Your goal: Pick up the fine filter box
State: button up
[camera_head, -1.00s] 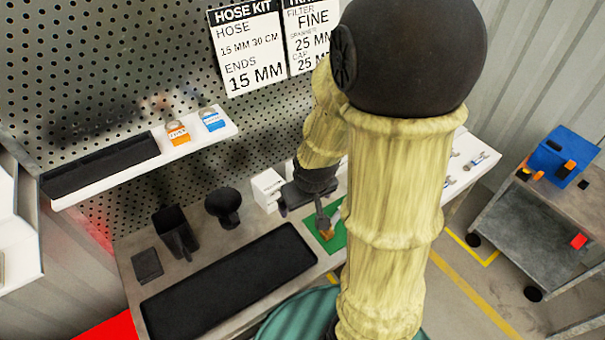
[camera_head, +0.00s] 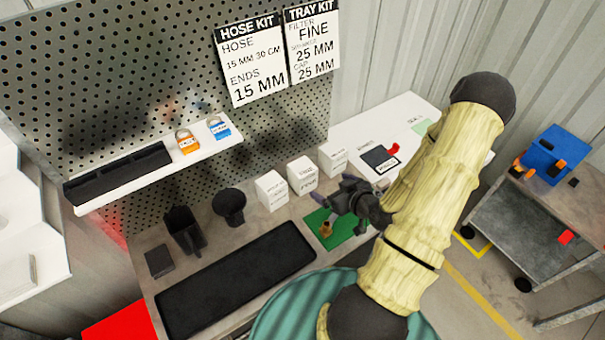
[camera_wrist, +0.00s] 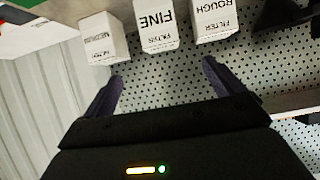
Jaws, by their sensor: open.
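The fine filter box (camera_head: 302,176) is the middle of three white boxes in a row on the bench, by the pegboard. In the wrist view the fine filter box (camera_wrist: 156,26) appears upside down, with FINE readable. My gripper (camera_head: 340,194) is open and empty, close to the right of the fine box in the head view. In the wrist view my gripper's fingers (camera_wrist: 162,70) are spread, with the box beyond their tips and apart from them.
The rough filter box (camera_head: 271,190) and medium filter box (camera_head: 333,157) stand on either side, with narrow gaps. A green mat (camera_head: 352,228) with a small brass part lies in front. A black funnel-like item (camera_head: 229,206) stands left. The pegboard (camera_head: 285,125) rises behind.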

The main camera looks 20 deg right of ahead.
aim_at(309, 175)
jog(key=shift+w+f, duration=0.1)
jog(key=shift+f, duration=0.05)
jog(key=b+x, duration=0.2)
jog(key=b, duration=0.6)
jog(key=shift+w+f+b, duration=0.2)
jog(key=shift+f+b, duration=0.1)
jog(key=shift+b, duration=0.1)
jog(key=x, duration=0.9)
jog(key=shift+a+r, duration=0.1)
jog(key=shift+r, duration=0.1)
jog(key=shift+w+f, duration=0.2)
jog(key=shift+w, duration=0.1)
jog(key=shift+p+x, duration=1.2)
jog(key=shift+x, duration=1.4)
jog(key=shift+s, duration=0.1)
jog(key=shift+c, duration=0.4)
